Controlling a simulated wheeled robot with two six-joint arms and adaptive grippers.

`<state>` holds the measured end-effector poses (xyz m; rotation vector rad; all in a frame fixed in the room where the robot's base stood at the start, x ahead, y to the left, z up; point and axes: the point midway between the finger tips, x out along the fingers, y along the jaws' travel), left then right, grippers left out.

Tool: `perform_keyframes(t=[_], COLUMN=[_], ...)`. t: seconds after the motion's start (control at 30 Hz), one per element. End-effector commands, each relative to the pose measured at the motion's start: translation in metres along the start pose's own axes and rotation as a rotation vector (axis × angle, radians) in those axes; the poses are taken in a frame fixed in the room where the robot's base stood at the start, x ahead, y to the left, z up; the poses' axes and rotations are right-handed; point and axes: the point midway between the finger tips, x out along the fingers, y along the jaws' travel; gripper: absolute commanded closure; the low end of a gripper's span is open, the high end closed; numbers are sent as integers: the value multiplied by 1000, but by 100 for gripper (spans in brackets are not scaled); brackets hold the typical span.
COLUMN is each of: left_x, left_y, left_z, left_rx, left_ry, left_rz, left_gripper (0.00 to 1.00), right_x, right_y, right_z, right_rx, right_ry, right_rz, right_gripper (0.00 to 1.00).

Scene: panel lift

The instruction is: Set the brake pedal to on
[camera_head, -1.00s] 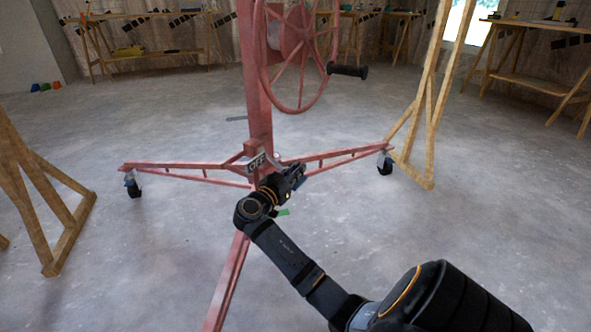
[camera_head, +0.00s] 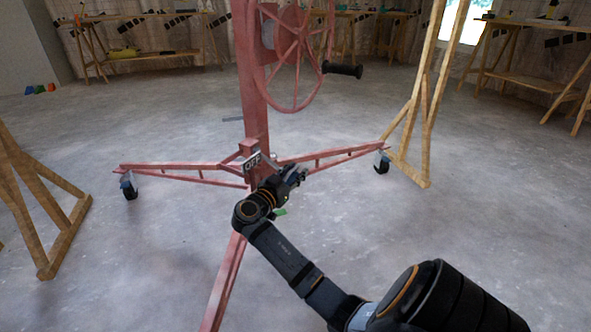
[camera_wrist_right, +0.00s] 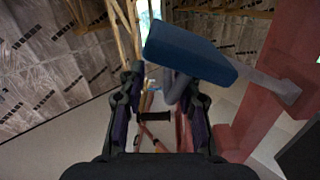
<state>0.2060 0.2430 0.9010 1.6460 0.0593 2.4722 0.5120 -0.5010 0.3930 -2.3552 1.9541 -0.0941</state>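The red panel lift (camera_head: 255,110) stands upright in the head view, with a plate reading OFF (camera_head: 253,163) low on its post. My right gripper (camera_head: 298,172) is just right of this plate, near the post's foot. A small green piece (camera_head: 281,211) shows below the gripper. In the right wrist view, a blue pad (camera_wrist_right: 185,48) on a grey metal lever (camera_wrist_right: 268,86) joins the red post. The pad is in front of the right finger; whether they touch I cannot tell. The right fingers (camera_wrist_right: 160,85) are apart with nothing gripped between them. My left gripper is out of view.
The lift's red legs (camera_head: 180,166) spread on casters (camera_head: 129,188) over the grey floor. Wooden trestles stand at left (camera_head: 45,210) and right (camera_head: 420,130). A large hand wheel with a black handle (camera_head: 343,69) is above the gripper. Workbenches line the back wall.

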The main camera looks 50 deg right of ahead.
Motion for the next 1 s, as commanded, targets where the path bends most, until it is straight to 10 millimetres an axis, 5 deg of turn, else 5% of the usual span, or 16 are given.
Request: perform_keyframes(t=[0.33,0.7,1.0], left_x=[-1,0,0], left_y=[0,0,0], left_z=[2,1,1], left_rx=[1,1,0], left_ry=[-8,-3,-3], left_rz=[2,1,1], left_gripper=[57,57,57], right_x=[0,0,0], right_y=[-2,-8,-9], right_z=[-8,-83,-101], right_rx=[7,8,2], right_ry=[2,2,1], right_rz=[-2,-1,0], right_gripper=[68,68,68])
